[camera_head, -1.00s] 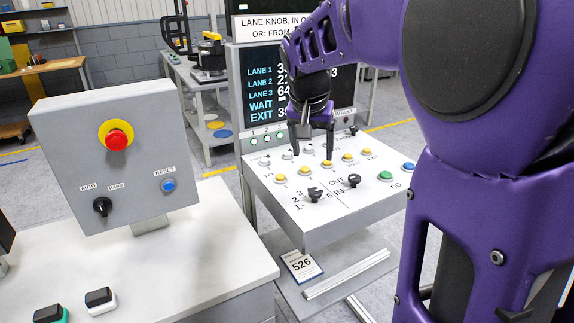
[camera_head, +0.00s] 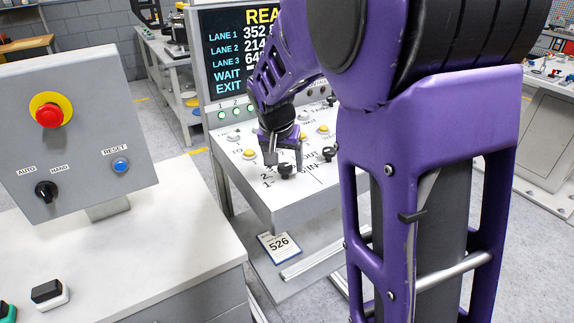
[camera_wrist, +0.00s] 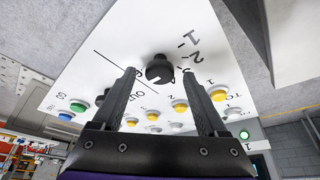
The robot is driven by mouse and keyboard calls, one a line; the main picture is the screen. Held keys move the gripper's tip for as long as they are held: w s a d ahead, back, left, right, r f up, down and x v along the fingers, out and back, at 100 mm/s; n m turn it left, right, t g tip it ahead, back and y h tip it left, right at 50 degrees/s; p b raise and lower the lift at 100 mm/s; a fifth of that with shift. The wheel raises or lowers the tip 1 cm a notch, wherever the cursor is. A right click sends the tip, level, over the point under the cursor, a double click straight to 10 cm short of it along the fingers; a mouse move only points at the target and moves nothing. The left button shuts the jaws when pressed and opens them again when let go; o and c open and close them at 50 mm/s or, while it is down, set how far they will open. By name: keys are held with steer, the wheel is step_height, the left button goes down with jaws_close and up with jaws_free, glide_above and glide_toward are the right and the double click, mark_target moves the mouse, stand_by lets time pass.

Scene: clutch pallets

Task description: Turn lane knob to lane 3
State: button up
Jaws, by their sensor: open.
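The lane knob (camera_head: 286,171) is a black knob at the front left of the sloped white control panel (camera_head: 262,197), beside printed lane numbers. In the wrist view the lane knob (camera_wrist: 159,69) lies between the fingertips, with "1" and "2" to its right. Which number it points to is not clear. My gripper (camera_head: 284,156) is open just above the knob, pointing down; in the wrist view its fingers (camera_wrist: 159,74) stand apart on either side of the knob. Whether they touch it cannot be told. A second black knob (camera_head: 328,154) sits to the right, by the OUT/IN print.
Yellow buttons (camera_wrist: 180,106) and a green button (camera_wrist: 78,106) stand close by on the panel. A display (camera_head: 238,62) listing lanes rises behind it. A grey box with a red emergency button (camera_head: 49,116) stands on the left bench. My arm covers the panel's right side.

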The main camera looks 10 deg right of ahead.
steer(key=shift+w+f, duration=0.1)
steer(key=shift+f, duration=0.2)
steer(key=shift+c, duration=0.2)
jaws_close()
